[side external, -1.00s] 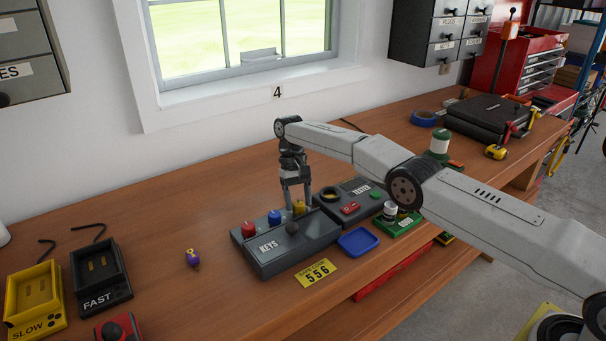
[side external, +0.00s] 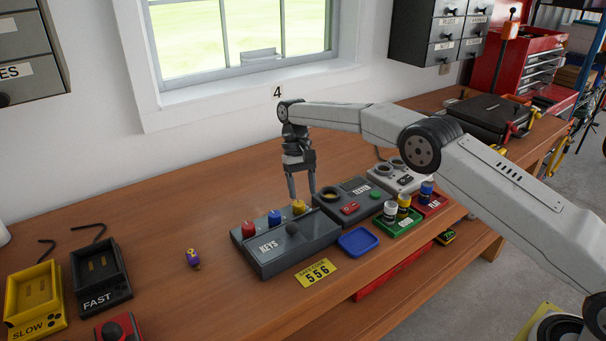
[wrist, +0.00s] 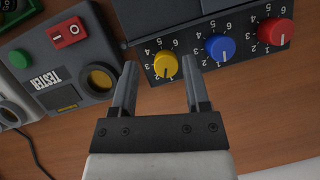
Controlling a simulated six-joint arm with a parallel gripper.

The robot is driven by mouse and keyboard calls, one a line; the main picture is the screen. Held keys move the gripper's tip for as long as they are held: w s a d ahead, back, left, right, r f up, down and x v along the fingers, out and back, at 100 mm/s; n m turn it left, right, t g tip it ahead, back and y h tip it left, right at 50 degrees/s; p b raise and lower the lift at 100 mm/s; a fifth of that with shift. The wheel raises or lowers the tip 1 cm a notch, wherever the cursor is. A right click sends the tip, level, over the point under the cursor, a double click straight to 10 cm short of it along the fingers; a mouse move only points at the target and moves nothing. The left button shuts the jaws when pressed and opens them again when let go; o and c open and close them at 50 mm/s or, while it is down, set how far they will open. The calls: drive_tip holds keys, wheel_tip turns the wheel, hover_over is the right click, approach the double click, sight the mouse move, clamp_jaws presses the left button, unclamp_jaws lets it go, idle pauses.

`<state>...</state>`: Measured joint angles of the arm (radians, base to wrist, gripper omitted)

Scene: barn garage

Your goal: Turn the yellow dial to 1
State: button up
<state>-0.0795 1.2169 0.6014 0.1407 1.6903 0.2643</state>
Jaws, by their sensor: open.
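The yellow dial (side external: 299,208) is on the dark KEYS box (side external: 268,262), at the right end of a row with a blue dial (side external: 274,217) and a red dial (side external: 249,229). In the wrist view the yellow dial (wrist: 166,66) has a scale from 1 to 6. Its short white mark points down toward the low-number end, near the 1; the exact setting is hard to read. My gripper (side external: 302,194) is open and empty, pointing down just above the yellow dial. In the wrist view its fingers (wrist: 160,76) are apart, one on each side of the dial.
The TESTER box (side external: 350,200), with a red switch and green button, stands close to the right of the KEYS box. A blue tray (side external: 358,242) and a yellow 556 card (side external: 316,272) lie in front. A purple and yellow item (side external: 193,258) lies left, with bare bench around it.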

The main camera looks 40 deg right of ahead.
drive_tip(key=s+d+r, duration=0.1)
drive_tip(key=s+r, duration=0.7)
drive_tip(key=s, duration=0.4)
drive_tip(key=shift+s+d, duration=0.15)
drive_tip(key=shift+s, duration=0.1)
idle(0.7)
drive_tip(key=shift+r, duration=0.1)
drive_tip(key=shift+o, duration=1.3)
drive_tip(key=shift+w+f+t+h, duration=0.3)
drive_tip(key=shift+w+f, duration=0.05)
drive_tip(key=shift+f, duration=0.1)
drive_tip(key=w+f+t, duration=0.1)
drive_tip(key=w+t, duration=0.1)
drive_tip(key=w+a+f+t+h, duration=0.1)
drive_tip(key=w+f+t, duration=0.1)
drive_tip(key=w, duration=0.1)
drive_tip(key=w+a+f+t+h, duration=0.1)
drive_tip(key=w+t, duration=0.2)
drive_tip(key=shift+w+f, duration=0.25)
drive_tip(key=shift+f, duration=0.1)
drive_tip(key=shift+w+a+t, duration=0.4)
drive_tip(key=shift+w+t, duration=0.15)
drive_tip(key=shift+t, duration=0.05)
drive_tip(key=shift+f, duration=0.15)
